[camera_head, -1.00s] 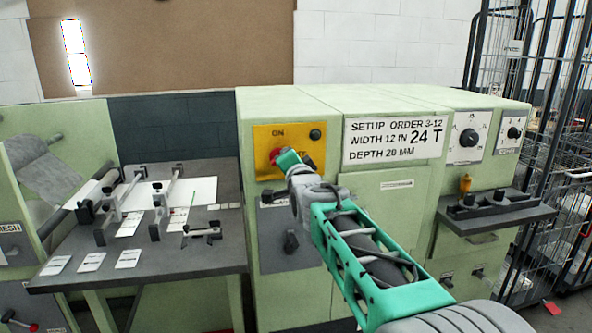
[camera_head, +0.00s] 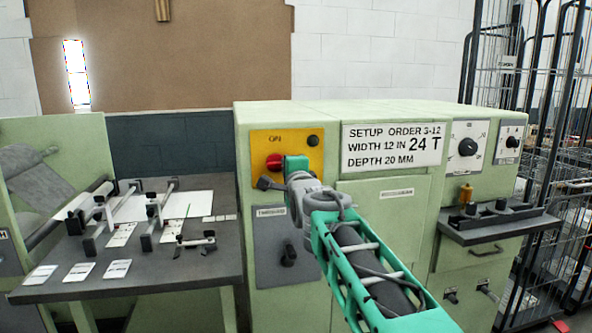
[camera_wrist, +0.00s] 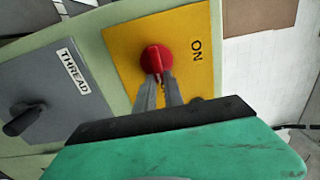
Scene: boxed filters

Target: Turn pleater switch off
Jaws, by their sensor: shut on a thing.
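The red switch knob (camera_head: 274,161) is on a yellow panel (camera_head: 312,139) marked ON, on the front of the green machine. My gripper (camera_wrist: 159,82) is shut on the red knob (camera_wrist: 156,57) in the wrist view, its two grey fingers at the knob's lower edge.
A grey panel labelled THREAD with a black lever (camera_wrist: 24,119) is beside the yellow panel. A small dark button (camera_head: 313,140) is on the yellow panel's right. A grey table (camera_head: 150,265) with a fixture stands at left, a wire cage (camera_head: 540,90) at right.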

